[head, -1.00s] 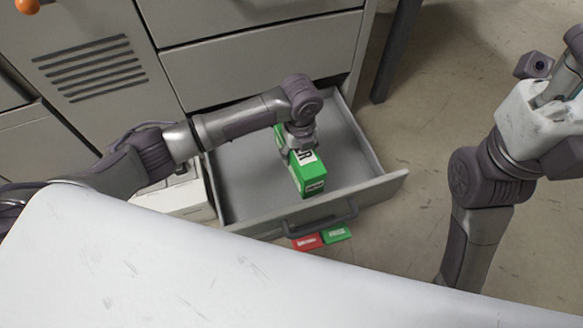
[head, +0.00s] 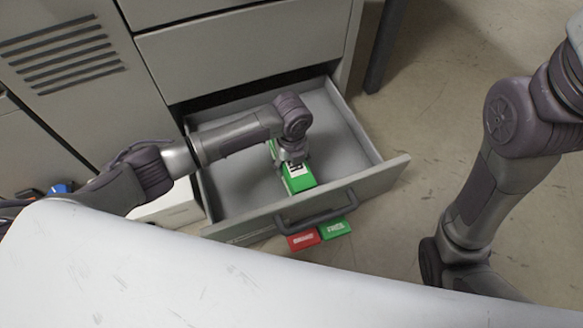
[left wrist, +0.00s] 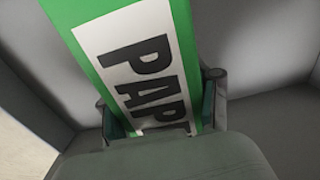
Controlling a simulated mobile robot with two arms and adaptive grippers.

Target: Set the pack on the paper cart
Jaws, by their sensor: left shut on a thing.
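The pack (head: 298,180) is a green box with a white label; large black letters beginning "PAP" show in the left wrist view (left wrist: 150,70). It is inside the open grey drawer (head: 235,185), towards the drawer's front. My left gripper (head: 291,155) is shut on the pack from above, with a finger at each side of it in the left wrist view. I cannot tell whether the pack touches the drawer floor. My right arm is at the right, but its gripper is not in view. I cannot make out the paper cart in these views.
The drawer's front panel with its handle (head: 318,210) stands out from the grey cabinet (head: 240,48). A red card (head: 303,240) and a green card (head: 335,228) show just before it. A dark post (head: 387,45) stands right of the cabinet. Floor at right is bare.

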